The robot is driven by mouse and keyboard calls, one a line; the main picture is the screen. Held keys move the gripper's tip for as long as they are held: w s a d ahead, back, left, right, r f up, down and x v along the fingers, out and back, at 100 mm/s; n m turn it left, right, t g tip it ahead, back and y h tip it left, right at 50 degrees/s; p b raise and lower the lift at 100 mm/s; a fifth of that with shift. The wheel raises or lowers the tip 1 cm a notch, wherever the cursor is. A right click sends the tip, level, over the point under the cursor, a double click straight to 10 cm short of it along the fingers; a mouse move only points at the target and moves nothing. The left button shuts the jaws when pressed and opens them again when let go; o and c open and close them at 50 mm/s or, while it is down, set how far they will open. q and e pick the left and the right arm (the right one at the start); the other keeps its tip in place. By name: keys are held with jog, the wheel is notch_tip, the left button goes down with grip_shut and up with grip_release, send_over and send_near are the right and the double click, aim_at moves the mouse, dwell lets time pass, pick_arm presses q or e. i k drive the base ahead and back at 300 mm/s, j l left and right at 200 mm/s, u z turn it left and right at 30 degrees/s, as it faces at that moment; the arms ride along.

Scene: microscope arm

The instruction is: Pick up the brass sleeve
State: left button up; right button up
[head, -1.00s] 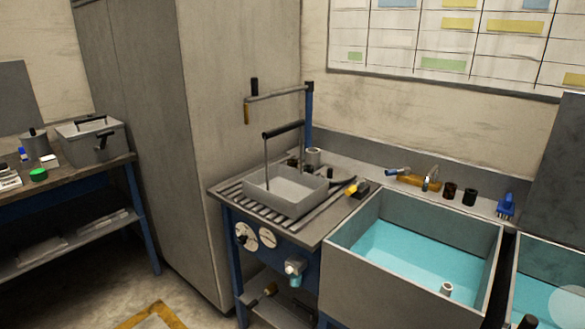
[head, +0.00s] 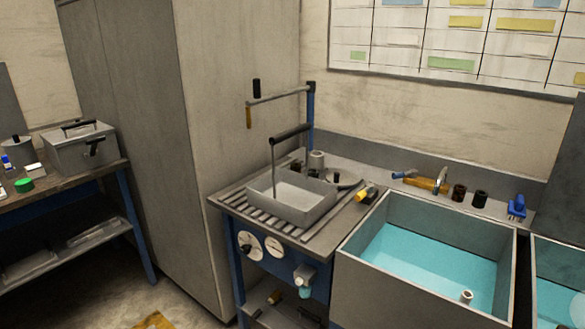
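I cannot tell for sure which thing is the brass sleeve. Several brass-coloured pieces show: a small cylinder (head: 275,296) on the low shelf under the draining stand, a yellow-ended piece (head: 362,195) on the stand's right edge, and a short upright piece (head: 248,117) hanging from the swing arm. Neither of my grippers is in view.
A grey tray (head: 262,198) with an upright handle sits on the slatted stand (head: 226,199). Right of it is a sink (head: 425,287) with blue liquid and a small pale cylinder (head: 466,296). A bench (head: 117,174) stands left. A tall cabinet (head: 150,150) stands behind.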

aim_at(296, 167)
jog(key=i+j+z, duration=0.1)
jog(key=j, duration=0.3)
jog(key=i+j, duration=0.25)
jog(key=i+j+z, duration=0.15)
jog(key=j, duration=0.35)
jog(key=i+j, duration=0.2)
jog(key=j, duration=0.25)
jog(key=i+j+z, duration=0.15)
jog(key=j, duration=0.25)
jog(key=i+j, duration=0.15)
jog(key=j, duration=0.25)
jog(key=i+j+z, duration=0.15)
jog(key=j, duration=0.3)
